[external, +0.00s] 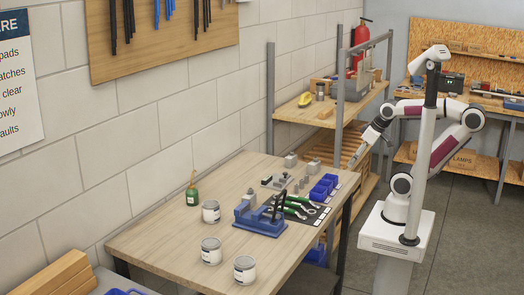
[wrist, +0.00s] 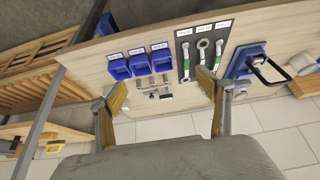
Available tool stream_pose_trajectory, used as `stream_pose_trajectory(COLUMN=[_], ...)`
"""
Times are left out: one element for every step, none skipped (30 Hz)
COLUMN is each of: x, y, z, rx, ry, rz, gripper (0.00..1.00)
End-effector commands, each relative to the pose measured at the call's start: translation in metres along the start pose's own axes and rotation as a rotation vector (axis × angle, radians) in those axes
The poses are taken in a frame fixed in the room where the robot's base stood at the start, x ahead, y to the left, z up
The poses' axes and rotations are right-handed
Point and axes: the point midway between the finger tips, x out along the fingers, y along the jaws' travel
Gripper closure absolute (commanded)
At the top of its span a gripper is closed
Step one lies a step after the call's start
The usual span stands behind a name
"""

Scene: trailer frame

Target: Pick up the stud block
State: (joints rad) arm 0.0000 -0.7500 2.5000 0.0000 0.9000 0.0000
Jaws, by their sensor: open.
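Several small grey metal pieces stand on the wooden table (external: 150,228), around the dark mat. Among them are a grey block (external: 290,160) at the back, a grey block with a raised top (external: 313,166) and upright pins (external: 296,186). I cannot tell for certain which is the stud block. In the wrist view, small grey blocks and pins (wrist: 153,92) lie beyond and between my fingers. My gripper (external: 356,160) is open and empty, above and beyond the table's right end. Its two yellow-sided fingers (wrist: 163,80) are spread wide in the wrist view, apart from everything.
Blue bins (external: 323,187) and green-handled wrenches (external: 296,206) lie near the grey pieces. A blue vise (external: 260,217) stands in front. A shelf rack (external: 340,100) stands behind.

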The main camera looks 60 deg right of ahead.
Motion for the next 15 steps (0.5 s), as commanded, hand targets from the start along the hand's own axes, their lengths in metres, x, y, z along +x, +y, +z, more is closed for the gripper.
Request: stream_pose_trajectory(x=[0.0,0.0,0.0,0.0,0.0,0.0,0.0,0.0,0.0,0.0,0.0002,0.0006,0.0011,0.0017,0.0028], y=[0.0,0.0,0.0,0.0,0.0,0.0,0.0,0.0,0.0,0.0001,0.0004,0.0011,0.0018,0.0028,0.0045], z=[0.0,0.0,0.0,0.0,0.0,0.0,0.0,0.0,-0.0001,-0.0003,-0.0008,-0.0018,-0.0029,-0.0045,-0.0075], rx=[0.0,0.0,0.0,0.0,0.0,0.0,0.0,0.0,0.0,0.0,0.001,0.002,0.003,0.004,0.007], ry=[0.0,0.0,0.0,0.0,0.0,0.0,0.0,0.0,0.0,0.0,0.001,0.002,0.003,0.005,0.01], rz=[0.0,0.0,0.0,0.0,0.0,0.0,0.0,0.0,0.0,0.0,0.001,0.003,0.005,0.008,0.013], gripper=[0.28,0.28,0.28,0.28,0.28,0.28,0.28,0.28,0.28,0.28,0.28,0.28,0.28,0.28,0.28])
